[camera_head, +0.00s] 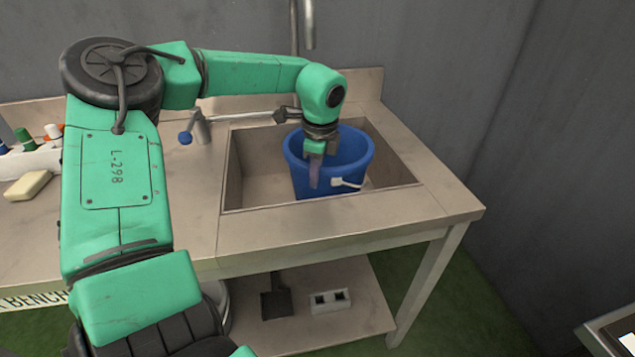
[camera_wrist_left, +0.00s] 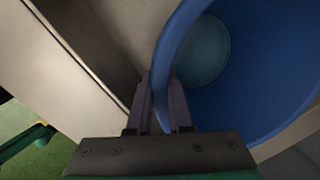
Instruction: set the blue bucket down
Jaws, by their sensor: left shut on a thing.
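The blue bucket (camera_head: 350,160) stands upright inside the sink basin (camera_head: 255,175) of the bench, with its rim showing above the basin edge. A pale handle clip shows on its front side. My left gripper (camera_head: 315,172) reaches down at the bucket's front left rim. In the left wrist view the two fingers of my left gripper (camera_wrist_left: 160,105) are shut on the wall of the bucket (camera_wrist_left: 255,95), one finger on each side. The bucket's inside looks empty in that view. Whether its base touches the basin floor is hidden. My right gripper is not in view.
A tap with a blue knob (camera_head: 185,137) stands behind the sink at the left. A cream block (camera_head: 28,186) and small bottles (camera_head: 24,138) are on the left of the bench. A lower shelf holds a grey block (camera_head: 330,300). The bench top right of the sink is clear.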

